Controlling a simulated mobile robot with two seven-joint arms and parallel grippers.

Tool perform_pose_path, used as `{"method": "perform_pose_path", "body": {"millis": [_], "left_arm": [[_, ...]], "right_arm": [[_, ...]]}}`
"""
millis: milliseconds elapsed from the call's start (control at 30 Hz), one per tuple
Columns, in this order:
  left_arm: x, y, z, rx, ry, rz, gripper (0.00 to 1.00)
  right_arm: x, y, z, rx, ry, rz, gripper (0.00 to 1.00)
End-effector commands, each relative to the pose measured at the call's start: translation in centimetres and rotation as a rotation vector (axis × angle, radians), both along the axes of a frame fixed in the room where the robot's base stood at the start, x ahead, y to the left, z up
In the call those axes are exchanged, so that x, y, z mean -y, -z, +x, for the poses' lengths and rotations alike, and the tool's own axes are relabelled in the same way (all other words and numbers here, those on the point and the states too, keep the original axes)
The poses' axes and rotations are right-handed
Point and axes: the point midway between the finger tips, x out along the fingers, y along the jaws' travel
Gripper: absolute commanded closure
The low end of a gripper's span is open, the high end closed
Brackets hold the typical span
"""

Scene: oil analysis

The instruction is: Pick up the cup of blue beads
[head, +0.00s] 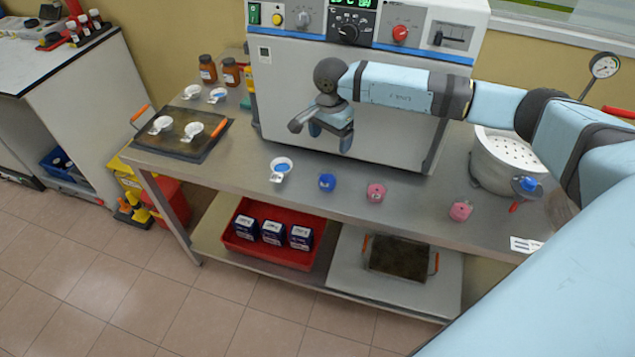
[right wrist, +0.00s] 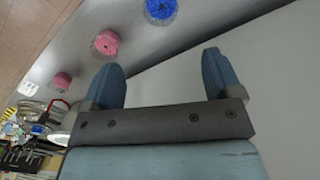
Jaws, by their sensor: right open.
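A small white cup of blue beads (head: 281,168) with a short handle stands upright on the steel table (head: 235,178), near its front edge. My right gripper (head: 331,136) is open and empty above the table, in front of the oven door, to the right of the cup and farther back. In the right wrist view its two blue fingers (right wrist: 162,76) are spread with nothing between them. The cup of blue beads does not show in the right wrist view. My left gripper is not in view.
A blue round container (head: 327,182) and two pink ones (head: 376,193) (head: 461,211) stand right of the cup. A tray (head: 205,140) with white cups is at the left. The oven (head: 385,110) stands behind. A white pot (head: 488,178) is right.

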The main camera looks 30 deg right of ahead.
Motion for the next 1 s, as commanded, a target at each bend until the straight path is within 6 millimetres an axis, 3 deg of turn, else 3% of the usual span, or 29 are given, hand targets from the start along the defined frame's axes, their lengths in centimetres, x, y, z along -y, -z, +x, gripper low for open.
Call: {"method": "perform_pose_path", "body": {"millis": [400,667,1000], "left_arm": [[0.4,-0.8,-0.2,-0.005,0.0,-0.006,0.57],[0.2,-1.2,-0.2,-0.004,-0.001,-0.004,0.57],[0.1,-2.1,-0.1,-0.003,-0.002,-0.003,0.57]], "right_arm": [[0.1,7.0,-0.1,-0.001,0.0,-0.003,0.15],[0.0,8.9,-0.1,-0.002,0.0,-0.002,0.15],[-0.1,13.4,0.1,0.0,0.001,-0.002,0.15]]}}
